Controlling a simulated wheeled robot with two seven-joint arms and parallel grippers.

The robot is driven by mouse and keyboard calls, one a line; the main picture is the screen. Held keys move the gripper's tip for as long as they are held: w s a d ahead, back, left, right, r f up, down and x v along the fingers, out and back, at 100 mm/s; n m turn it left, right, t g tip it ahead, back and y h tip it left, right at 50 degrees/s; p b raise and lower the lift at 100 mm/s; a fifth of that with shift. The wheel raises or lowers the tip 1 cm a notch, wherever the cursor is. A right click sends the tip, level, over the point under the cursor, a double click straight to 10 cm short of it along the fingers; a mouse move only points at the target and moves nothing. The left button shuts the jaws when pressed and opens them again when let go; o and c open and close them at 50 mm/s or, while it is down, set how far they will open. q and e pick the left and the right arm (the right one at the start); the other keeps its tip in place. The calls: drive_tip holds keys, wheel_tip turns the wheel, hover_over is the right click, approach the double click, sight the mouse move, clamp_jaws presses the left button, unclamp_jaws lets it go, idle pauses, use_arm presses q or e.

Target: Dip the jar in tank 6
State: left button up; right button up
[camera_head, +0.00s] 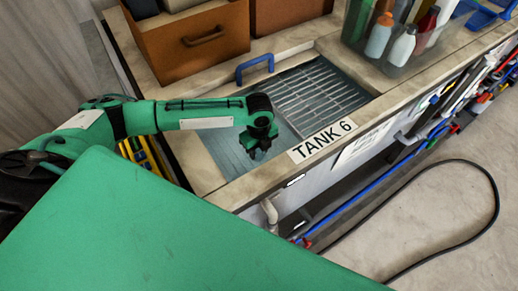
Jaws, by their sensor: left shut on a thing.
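The tank labelled TANK 6 (322,141) is a sunken basin with a pale stone rim and a slatted grate (320,88) over its right part. My left arm reaches in from the left, and my left gripper (257,152) points down over the left part of the basin, beside the grate. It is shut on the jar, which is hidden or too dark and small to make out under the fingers. I cannot tell how deep the jar is. My right gripper is not in view.
A blue handle (254,68) stands on the rim behind the basin. Brown drawers (190,42) stand behind it. A clear bin of bottles (403,46) stands at the back right. A black cable (488,190) loops on the floor at right.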

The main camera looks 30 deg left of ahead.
use_arm(q)
wheel_tip(320, 180, up, 11)
drive_tip(key=p, duration=0.5)
drive_tip(key=shift+r, duration=0.15)
idle(0.5)
idle(1.5)
wheel_tip(320, 180, up, 10)
idle(1.2)
idle(0.4)
